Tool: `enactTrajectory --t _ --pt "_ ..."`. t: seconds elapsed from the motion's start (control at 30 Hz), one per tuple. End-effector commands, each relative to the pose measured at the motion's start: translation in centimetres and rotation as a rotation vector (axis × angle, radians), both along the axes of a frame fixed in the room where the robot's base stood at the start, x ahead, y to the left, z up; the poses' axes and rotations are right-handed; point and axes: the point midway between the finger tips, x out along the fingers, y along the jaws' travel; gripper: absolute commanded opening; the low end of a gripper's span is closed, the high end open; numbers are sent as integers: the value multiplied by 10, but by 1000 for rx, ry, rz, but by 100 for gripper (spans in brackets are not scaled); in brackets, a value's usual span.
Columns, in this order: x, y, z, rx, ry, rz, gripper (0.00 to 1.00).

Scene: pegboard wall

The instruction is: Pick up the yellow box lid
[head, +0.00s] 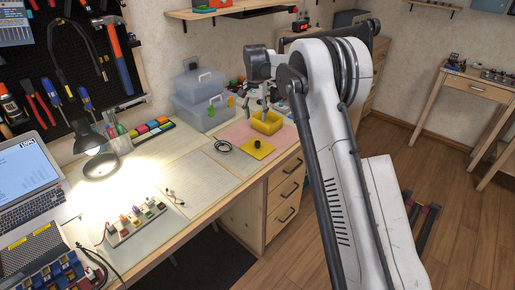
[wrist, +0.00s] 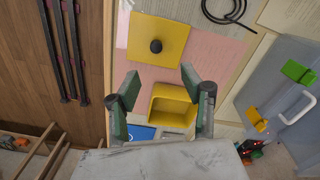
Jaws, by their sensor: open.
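The yellow box lid (head: 257,149) lies flat on the pink mat of the workbench, with a round black knob on top. It also shows in the wrist view (wrist: 140,38), beyond my fingertips, with its black knob (wrist: 156,46) near its middle. The open yellow box (head: 267,122) stands behind the lid in the head view and appears empty. In the wrist view the box (wrist: 172,106) is between and below my fingers. My gripper (wrist: 160,82) is open and holds nothing. In the head view my gripper (head: 264,104) is above the box, partly hidden.
Clear plastic cases (head: 201,98) with coloured latches stand at the back of the bench. A coiled black cable (head: 222,146) lies left of the lid. The bench's front edge runs close to the lid.

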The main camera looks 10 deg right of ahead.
Motion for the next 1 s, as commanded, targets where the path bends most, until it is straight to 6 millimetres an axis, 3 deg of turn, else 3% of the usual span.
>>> enactTrajectory --t 0.5,0.8,1.0 --pt "1 -1 -78 0 2 -2 42" --pt "0 -2 -93 0 2 -2 42" --pt "-2 -9 -118 0 2 -3 42"
